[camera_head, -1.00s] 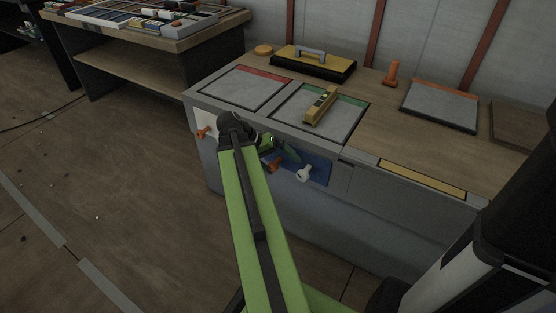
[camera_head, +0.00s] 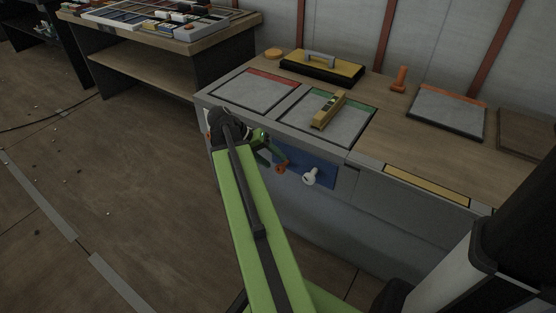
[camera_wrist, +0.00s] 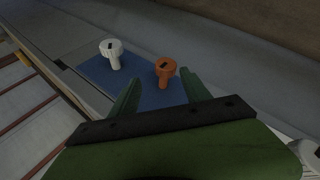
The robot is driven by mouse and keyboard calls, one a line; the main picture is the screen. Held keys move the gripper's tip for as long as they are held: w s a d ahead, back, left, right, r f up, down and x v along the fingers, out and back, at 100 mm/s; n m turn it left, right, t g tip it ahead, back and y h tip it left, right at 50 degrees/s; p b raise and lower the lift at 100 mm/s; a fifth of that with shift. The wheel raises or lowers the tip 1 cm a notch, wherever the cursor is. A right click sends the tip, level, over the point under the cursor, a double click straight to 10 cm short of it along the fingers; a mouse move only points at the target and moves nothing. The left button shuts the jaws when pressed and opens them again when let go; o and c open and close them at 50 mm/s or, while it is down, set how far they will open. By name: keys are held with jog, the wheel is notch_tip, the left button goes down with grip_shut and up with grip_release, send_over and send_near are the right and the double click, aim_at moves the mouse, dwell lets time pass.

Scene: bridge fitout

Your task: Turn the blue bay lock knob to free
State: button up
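A blue panel (camera_head: 325,172) is set in the front face of the grey-sided bench. An orange knob (camera_head: 282,167) and a white knob (camera_head: 311,177) stick out from it. I cannot tell from marks which is the lock knob. My gripper (camera_head: 271,154) is open, close to the orange knob. In the wrist view my gripper (camera_wrist: 158,86) has its fingers spread. The orange knob (camera_wrist: 165,70) stands just beyond the fingertips, between them and nearer the right finger, apparently not gripped. The white knob (camera_wrist: 112,52) is to the left on the blue panel (camera_wrist: 95,68).
The bench top (camera_head: 375,135) above holds a yellow level (camera_head: 329,110), a black-and-yellow handled box (camera_head: 322,68) and an orange peg-like item (camera_head: 399,79). A second table (camera_head: 215,35) stands at the back left. The floor to the left is mostly clear.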

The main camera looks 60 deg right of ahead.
jog(key=w+a+r+p, duration=0.2)
jog(key=w, duration=0.4)
jog(key=w+a+r+p, duration=0.2)
jog(key=w+a+r, duration=0.1)
jog(key=w, duration=0.3)
jog(key=shift+a+p, duration=0.15)
jog(key=shift+p, duration=0.2)
dwell(0.4)
